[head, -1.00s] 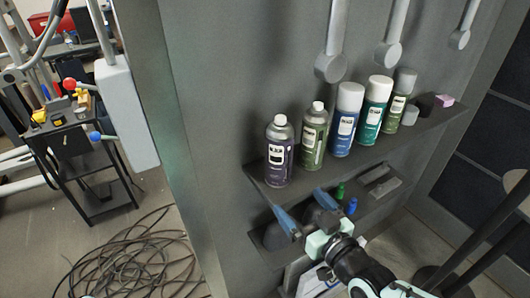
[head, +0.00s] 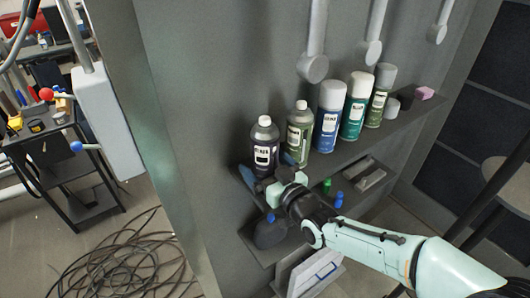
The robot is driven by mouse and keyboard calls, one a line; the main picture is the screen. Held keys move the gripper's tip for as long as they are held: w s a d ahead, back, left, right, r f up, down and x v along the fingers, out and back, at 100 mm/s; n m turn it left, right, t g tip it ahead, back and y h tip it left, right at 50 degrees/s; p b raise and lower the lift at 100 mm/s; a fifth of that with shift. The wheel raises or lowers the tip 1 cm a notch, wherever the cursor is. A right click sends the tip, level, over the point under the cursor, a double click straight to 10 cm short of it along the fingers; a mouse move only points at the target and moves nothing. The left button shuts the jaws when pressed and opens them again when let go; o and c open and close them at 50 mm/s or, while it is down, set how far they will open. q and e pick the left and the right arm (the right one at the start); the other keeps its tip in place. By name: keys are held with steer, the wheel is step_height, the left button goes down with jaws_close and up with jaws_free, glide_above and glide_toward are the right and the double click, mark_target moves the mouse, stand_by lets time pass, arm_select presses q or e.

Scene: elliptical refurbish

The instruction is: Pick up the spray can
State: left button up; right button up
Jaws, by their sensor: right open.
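Several spray cans stand upright in a row on the upper shelf (head: 405,118). The can's base is hidden behind the gripper. My left gripper is out of view.
A lower shelf holds small green (head: 327,184) and blue (head: 338,200) items and a grey tray (head: 365,177). Grey rods with round ends (head: 312,67) hang above the cans. A pink block (head: 424,93) sits at the shelf's right end. Cables (head: 125,255) lie on the floor.

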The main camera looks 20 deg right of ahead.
steer(key=shift+x, duration=1.05)
steer(key=shift+c, duration=0.3)
steer(key=c, duration=1)
steer(key=shift+c, duration=0.5)
steer(key=shift+r, duration=0.15)
